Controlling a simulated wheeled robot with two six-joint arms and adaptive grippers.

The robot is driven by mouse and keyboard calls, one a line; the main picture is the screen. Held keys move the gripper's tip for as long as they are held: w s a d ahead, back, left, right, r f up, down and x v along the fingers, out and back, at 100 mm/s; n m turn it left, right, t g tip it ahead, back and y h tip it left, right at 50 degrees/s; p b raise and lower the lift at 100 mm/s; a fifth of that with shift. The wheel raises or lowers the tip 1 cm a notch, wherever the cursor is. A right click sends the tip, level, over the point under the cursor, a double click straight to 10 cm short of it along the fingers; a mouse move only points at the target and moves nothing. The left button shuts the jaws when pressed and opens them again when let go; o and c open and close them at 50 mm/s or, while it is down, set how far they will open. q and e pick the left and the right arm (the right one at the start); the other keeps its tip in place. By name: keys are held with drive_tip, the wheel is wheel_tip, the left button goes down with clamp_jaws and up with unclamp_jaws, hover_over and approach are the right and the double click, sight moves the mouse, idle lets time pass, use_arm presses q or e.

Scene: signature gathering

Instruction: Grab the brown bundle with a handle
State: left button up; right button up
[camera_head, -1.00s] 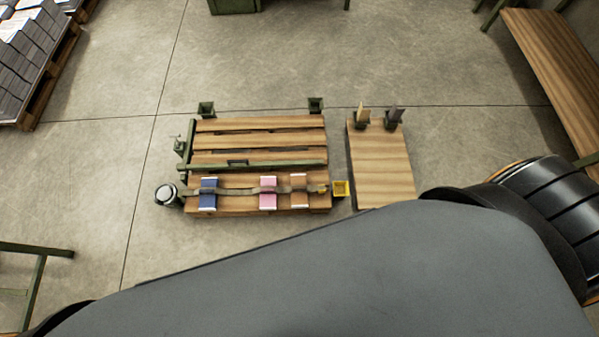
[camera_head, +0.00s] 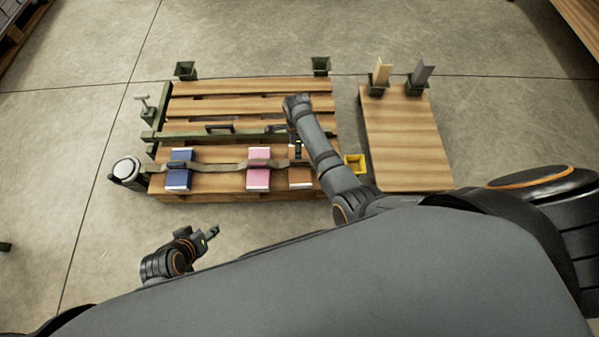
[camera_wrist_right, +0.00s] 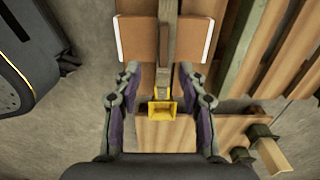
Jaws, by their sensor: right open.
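The brown bundle (camera_head: 299,177), with pale side edges, lies at the right end of a row of bundles on the pallet's front board. My right arm partly covers it in the head view. In the right wrist view the brown bundle (camera_wrist_right: 136,40) is at the top, with a dull strap (camera_wrist_right: 168,38) running over its middle. I cannot make out a separate handle. My right gripper (camera_wrist_right: 161,76) is open, its fingertips near the bundle's lower edge, on either side of the strap, with nothing held. My left gripper (camera_head: 213,232) is in front of the pallet, away from the bundles; its jaws are too small to tell.
A blue bundle (camera_head: 180,180) and a pink bundle (camera_head: 258,179) lie left of the brown one under the same strap. Green rails (camera_head: 200,134) cross the pallet (camera_head: 250,88).

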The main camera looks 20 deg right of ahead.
sight(298, 162)
wheel_tip(298, 162, down, 3)
drive_tip(key=shift+r+b, duration=0.1)
drive_tip(key=shift+b, duration=0.65)
wheel_tip(298, 162, down, 2)
drive_tip(key=shift+f+b, duration=0.15)
drive_tip(key=shift+b, duration=0.5)
use_arm(q)
drive_tip(key=w+r+t, duration=0.6)
drive_tip(key=w+r, duration=0.2)
drive_tip(key=r, duration=0.3)
drive_tip(key=w+a+r+t, duration=0.1)
drive_tip(key=w+r+t, duration=0.5)
drive_tip(key=w+r, duration=0.2)
wheel_tip(298, 162, up, 3)
drive_tip(key=shift+w+a+f+y, duration=0.15)
drive_tip(key=shift+w+a+y, duration=0.15)
use_arm(e)
drive_tip(key=shift+d, duration=0.1)
